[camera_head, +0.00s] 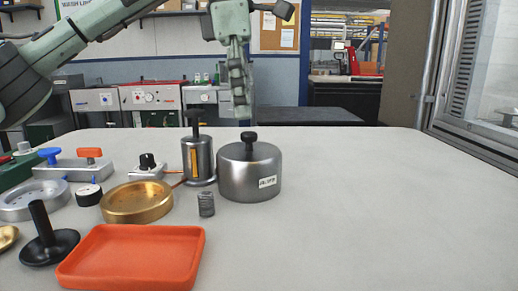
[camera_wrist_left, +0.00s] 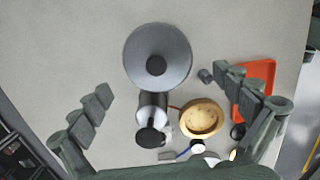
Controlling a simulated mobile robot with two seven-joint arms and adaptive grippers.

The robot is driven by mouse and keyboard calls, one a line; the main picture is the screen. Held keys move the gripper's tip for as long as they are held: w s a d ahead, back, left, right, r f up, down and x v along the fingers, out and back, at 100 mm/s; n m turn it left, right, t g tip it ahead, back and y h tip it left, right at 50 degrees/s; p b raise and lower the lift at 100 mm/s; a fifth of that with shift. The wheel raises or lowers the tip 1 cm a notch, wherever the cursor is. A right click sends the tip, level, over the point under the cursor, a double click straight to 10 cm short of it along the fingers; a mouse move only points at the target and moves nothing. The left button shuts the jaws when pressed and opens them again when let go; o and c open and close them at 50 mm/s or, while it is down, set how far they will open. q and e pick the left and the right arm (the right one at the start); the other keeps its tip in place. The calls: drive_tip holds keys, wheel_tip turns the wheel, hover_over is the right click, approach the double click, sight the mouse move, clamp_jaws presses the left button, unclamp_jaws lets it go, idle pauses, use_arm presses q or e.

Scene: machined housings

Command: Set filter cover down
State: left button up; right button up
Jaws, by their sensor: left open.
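A wide silver cylinder (camera_head: 249,172) with a black knob on top and a white label stands upright on the table, and I take it as the filter cover. It also shows from above in the left wrist view (camera_wrist_left: 157,57). My left gripper (camera_head: 241,108) hangs above it, pointing down. In the left wrist view its fingers are spread wide, with nothing held between them. The gripper is clear of the knob. My right gripper is not in view.
A narrower silver cylinder (camera_head: 198,160) with a black handle stands close at the left. A small grey cylinder (camera_head: 206,204), a gold dish (camera_head: 137,201), a black stemmed disc (camera_head: 49,247) and an orange tray (camera_head: 132,258) lie left and in front. The table's right side is clear.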

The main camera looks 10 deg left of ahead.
sight(247, 133)
use_arm(q)
drive_tip(key=shift+w, duration=0.35)
drive_tip(key=shift+f, duration=0.35)
drive_tip(key=f, duration=0.6)
drive_tip(key=shift+s+d+f+b, duration=0.1)
drive_tip(key=shift+d+b, duration=0.1)
drive_tip(key=shift+b, duration=0.2)
drive_tip(key=shift+d+f, duration=0.1)
drive_tip(key=shift+f, duration=0.2)
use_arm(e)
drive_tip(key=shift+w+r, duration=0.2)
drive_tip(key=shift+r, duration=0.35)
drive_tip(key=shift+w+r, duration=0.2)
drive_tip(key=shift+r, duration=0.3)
use_arm(q)
drive_tip(key=shift+c, duration=0.2)
drive_tip(key=c, duration=1.1)
